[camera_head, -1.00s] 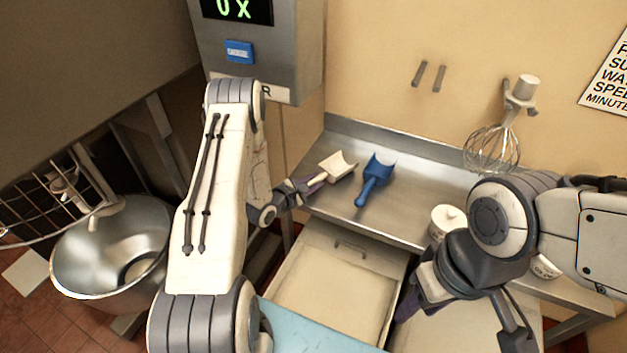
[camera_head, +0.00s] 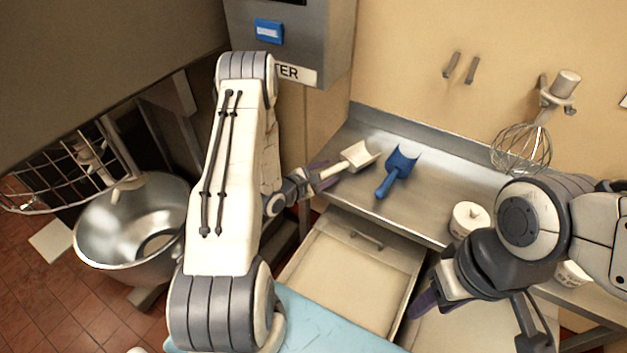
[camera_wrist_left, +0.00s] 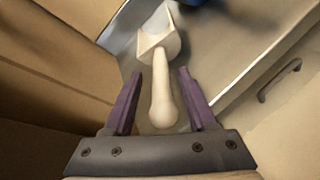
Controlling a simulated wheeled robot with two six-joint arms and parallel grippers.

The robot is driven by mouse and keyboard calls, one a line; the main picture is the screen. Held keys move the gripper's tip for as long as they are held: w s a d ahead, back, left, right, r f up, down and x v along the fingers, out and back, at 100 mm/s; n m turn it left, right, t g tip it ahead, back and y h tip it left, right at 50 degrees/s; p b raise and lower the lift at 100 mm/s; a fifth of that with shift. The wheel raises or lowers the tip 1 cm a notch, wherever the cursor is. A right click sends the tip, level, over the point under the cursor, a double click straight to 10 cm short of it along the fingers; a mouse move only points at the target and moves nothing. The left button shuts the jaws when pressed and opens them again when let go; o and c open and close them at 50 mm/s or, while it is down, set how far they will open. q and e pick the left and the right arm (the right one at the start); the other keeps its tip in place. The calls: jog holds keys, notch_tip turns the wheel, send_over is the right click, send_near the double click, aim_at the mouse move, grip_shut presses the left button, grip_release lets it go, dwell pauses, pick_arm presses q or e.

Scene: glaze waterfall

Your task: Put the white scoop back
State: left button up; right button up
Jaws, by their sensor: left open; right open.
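The white scoop (camera_head: 359,155) lies on the steel counter (camera_head: 440,190), left of a blue scoop (camera_head: 398,172). In the left wrist view the white scoop's handle (camera_wrist_left: 163,100) lies between the two purple fingers, with a gap on each side. My left gripper (camera_head: 318,173) is open around the handle, which points back toward my palm. The blue scoop shows only as an edge at the top of the left wrist view. My right gripper (camera_head: 425,303) is open and empty over the right side of the drawer area; its fingers are partly hidden by its wrist.
An open drawer (camera_head: 345,285) sits below the counter. A whisk (camera_head: 522,148) and empty hooks (camera_head: 461,67) are on the wall. A metal mixing bowl (camera_head: 130,225) stands at the left.

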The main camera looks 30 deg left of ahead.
pick_arm(q)
jog(key=b+v, duration=0.2)
jog(key=v, duration=0.6)
jog(key=s+d+r+m+g+y, duration=0.1)
jog(key=d+r+m+g, duration=0.25)
jog(key=d+m, duration=0.45)
jog(key=d+r+m+g+y, duration=0.1)
jog(key=d+r+m+g, duration=0.25)
jog(key=d+m, duration=0.45)
jog(key=s+d+r+m+g, duration=0.2)
jog(key=s+m, duration=0.3)
jog(key=s, duration=0.3)
jog(key=s+d+r+m+g, duration=0.2)
jog(key=s+d+r+m, duration=0.1)
jog(key=s+m, duration=0.3)
jog(key=s+d+r+m+g, duration=0.2)
jog(key=s+m, duration=0.4)
jog(key=s, duration=0.4)
jog(key=shift+s+d+r+g, duration=0.3)
jog(key=shift+d+r+g, duration=0.1)
jog(key=shift+d+r, duration=0.4)
jog(key=shift+f, duration=0.1)
